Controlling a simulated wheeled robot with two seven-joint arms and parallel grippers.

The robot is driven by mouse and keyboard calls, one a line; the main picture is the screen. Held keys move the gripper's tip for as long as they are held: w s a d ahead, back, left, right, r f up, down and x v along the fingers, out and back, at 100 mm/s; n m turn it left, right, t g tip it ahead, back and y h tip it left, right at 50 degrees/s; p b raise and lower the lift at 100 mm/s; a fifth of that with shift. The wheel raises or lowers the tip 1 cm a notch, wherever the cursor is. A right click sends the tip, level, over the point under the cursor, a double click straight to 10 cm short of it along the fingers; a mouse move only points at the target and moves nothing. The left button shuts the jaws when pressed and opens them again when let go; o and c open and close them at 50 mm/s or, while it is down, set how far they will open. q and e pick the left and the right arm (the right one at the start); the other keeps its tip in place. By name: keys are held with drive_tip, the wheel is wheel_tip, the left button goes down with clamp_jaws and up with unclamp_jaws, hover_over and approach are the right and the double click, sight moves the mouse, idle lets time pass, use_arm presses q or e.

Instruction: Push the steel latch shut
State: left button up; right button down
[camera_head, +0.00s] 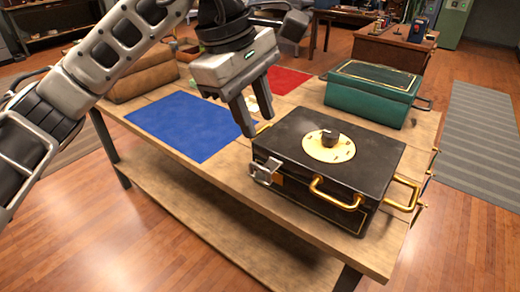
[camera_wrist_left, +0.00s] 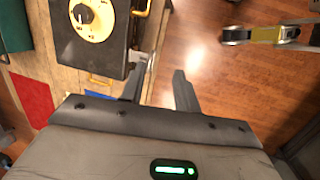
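The steel latch (camera_head: 265,171) is on the near left corner of a black box (camera_head: 300,187) and sticks out from its side. The box lies on a wooden table and has a round gold dial (camera_head: 328,146) with a black knob on its lid. My left gripper (camera_head: 254,115) is above and behind the latch, apart from it, with its fingers pointing down and spread with nothing between them. In the left wrist view, the left gripper (camera_wrist_left: 157,82) shows a clear gap, and the latch is partly hidden by one finger.
Gold handles (camera_head: 338,194) jut from the box's sides. A green box (camera_head: 372,95) stands behind it. A blue mat (camera_head: 187,125) and a red mat (camera_head: 287,80) lie flat on the table (camera_head: 225,165). A brown case (camera_head: 140,80) is at the back left.

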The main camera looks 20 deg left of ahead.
use_arm(q)
drive_tip(key=w+a+r+t+y, duration=0.1)
drive_tip(key=w+a+r+y, duration=0.1)
drive_tip(key=a, duration=0.1)
approach(257, 165)
drive_tip(key=x, duration=0.7)
drive_tip(key=shift+f, duration=0.35)
drive_tip(key=shift+w, duration=0.1)
clamp_jaws()
